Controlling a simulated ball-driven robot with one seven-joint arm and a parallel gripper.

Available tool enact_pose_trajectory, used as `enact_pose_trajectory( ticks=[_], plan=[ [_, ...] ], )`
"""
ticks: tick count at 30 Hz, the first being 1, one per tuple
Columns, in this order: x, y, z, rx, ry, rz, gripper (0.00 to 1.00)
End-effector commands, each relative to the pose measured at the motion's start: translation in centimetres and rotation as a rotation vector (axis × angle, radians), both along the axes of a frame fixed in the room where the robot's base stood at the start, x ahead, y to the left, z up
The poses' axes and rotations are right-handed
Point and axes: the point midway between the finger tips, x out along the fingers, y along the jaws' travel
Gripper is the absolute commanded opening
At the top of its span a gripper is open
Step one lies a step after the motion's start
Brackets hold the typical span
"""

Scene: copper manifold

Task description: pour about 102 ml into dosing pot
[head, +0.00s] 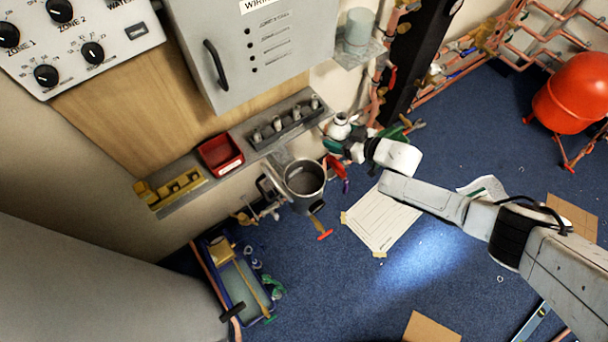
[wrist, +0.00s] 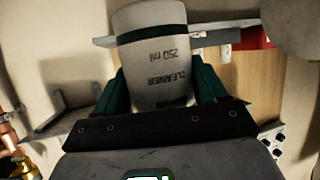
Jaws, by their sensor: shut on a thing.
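My gripper (head: 343,142) is shut on a white cleaner container (head: 339,128) with a dark green band. In the wrist view the container (wrist: 155,60) sits between my green fingers (wrist: 158,92) and its print reads "CLEANER 250 ml", upside down. The dosing pot (head: 322,188), an open grey metal pot by the wall, stands to the lower left of my gripper in the head view. Its dark inside is visible from above, but I cannot tell any liquid level. The held container is above and to the right of the pot, apart from it.
A wall shelf (head: 217,171) carries a red bin (head: 221,154), yellow blocks and several small fittings. A grey-green canister (head: 359,28) stands on a bracket at the top. Copper pipes and red and green valve handles are close to my gripper. The blue floor is mostly open.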

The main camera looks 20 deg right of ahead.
Motion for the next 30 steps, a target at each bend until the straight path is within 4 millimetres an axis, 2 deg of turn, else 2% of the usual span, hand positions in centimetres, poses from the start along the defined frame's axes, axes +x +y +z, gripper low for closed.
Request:
enact_pose_trajectory(
  ticks=[8,19,30],
  plan=[
    [-0.1,0.1,0.7,-0.098,-0.028,-0.002,0.36],
    [-0.1,0.3,1.4,-0.326,-0.088,-0.004,0.36],
    [-0.3,1.1,0.2,-0.557,-0.151,-0.002,0.36]
  ],
)
